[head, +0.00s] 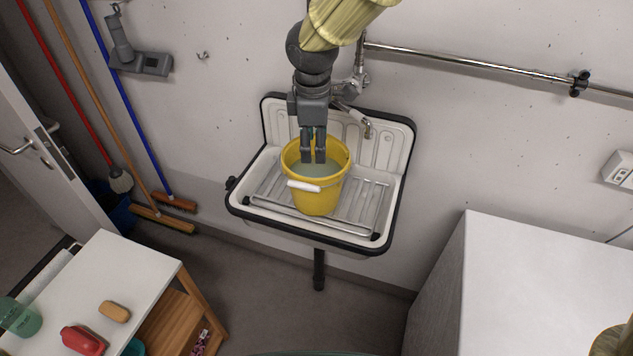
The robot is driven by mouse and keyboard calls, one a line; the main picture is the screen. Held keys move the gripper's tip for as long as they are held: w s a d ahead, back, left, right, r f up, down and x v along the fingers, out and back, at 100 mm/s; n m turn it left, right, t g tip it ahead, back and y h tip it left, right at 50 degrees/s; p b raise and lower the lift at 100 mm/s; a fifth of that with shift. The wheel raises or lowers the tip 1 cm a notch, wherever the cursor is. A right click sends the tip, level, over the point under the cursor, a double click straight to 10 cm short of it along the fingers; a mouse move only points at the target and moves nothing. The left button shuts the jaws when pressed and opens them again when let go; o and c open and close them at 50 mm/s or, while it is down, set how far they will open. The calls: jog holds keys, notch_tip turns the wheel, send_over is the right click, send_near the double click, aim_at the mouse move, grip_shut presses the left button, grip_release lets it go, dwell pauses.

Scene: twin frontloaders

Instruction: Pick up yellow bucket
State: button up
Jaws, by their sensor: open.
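The yellow bucket (318,197) stands upright on the metal grid of the white utility sink (272,161) at the wall. It has a handle with a white grip (303,186) hanging down on its front side, and something pale, perhaps water, shows inside. My gripper (313,160) points down over the bucket's mouth, with its fingertips appearing at or inside the opening. It is open and holds nothing. Its fingers hide part of the bucket's inside and far rim; I cannot tell whether they touch it.
A faucet (362,124) and a wall pipe (470,62) are close behind the gripper. A white appliance top (545,290) stands at right. A white-topped table (135,275) with a red bottle (82,340) stands at lower left. Brooms lean at left.

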jog(key=b, duration=0.3)
send_near(313, 185)
jog(key=shift+w+d+f+b, duration=0.15)
jog(key=shift+d+f+b, duration=0.05)
jog(key=shift+b, duration=0.4)
jog(key=shift+w+f+p, duration=0.2)
jog(key=shift+f+p, duration=0.15)
jog(key=shift+f, duration=1)
jog(key=shift+w+f+p, duration=0.2)
jog(key=shift+f+p, duration=0.15)
jog(key=shift+f, duration=1)
jog(key=shift+f+p, duration=0.5)
jog(key=shift+f, duration=0.1)
jog(key=shift+w+a+f+p, duration=0.1)
jog(key=shift+f+p, duration=0.2)
jog(key=shift+f, duration=0.7)
jog(key=shift+w+a+f+p, duration=0.15)
jog(key=shift+f+p, duration=0.15)
jog(key=shift+f, duration=0.65)
jog(key=shift+d, duration=0.1)
grip_shut()
jog(key=shift+r, duration=0.1)
